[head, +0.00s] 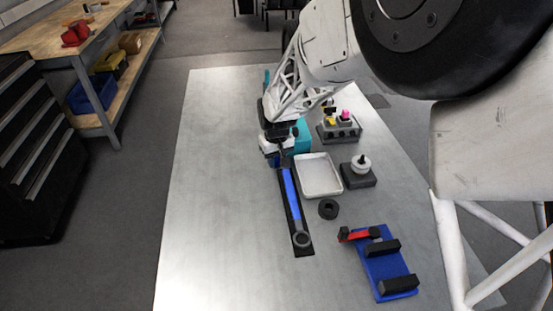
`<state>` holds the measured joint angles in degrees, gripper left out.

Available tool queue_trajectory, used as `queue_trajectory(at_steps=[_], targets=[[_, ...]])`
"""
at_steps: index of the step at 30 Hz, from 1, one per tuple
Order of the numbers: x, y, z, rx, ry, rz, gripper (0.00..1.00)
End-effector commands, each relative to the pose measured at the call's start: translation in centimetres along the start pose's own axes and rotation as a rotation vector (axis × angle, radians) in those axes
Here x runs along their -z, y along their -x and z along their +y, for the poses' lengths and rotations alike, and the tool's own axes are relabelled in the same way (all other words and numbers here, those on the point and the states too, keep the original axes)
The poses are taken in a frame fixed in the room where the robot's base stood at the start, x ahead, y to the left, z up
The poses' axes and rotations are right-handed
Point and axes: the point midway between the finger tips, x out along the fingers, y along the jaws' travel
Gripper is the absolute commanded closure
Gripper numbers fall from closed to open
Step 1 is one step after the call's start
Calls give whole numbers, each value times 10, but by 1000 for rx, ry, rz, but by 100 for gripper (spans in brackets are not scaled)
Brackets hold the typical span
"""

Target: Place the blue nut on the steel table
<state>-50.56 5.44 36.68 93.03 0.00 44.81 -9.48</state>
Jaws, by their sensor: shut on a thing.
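My gripper (277,154) is at the far middle of the steel table (215,190), just beyond the blue-handled wrench. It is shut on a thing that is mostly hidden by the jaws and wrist. A small patch of blue shows at the fingers; I take it for the blue nut, but its shape cannot be made out. Whether it touches the table cannot be told.
A blue-handled wrench (289,188) lies on a dark strip. To its right are a white tray (319,176), a black ring (328,209), a white knob on a dark block (360,172) and a blue fixture (384,265). A control box (338,131) stands behind. The table's left side is clear.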

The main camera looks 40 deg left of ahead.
Motion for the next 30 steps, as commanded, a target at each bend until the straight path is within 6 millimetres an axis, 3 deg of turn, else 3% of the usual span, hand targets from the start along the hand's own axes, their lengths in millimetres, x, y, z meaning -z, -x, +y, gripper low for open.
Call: queue_trajectory(at_steps=[12, 13, 18, 30], targets=[[0, -5, 0, 0, 0, -1, 100], [0, -5, 0, 0, 0, -1, 70], [-1, -6, 0, 0, 0, -3, 46], [-2, -5, 0, 1, 0, -5, 46]])
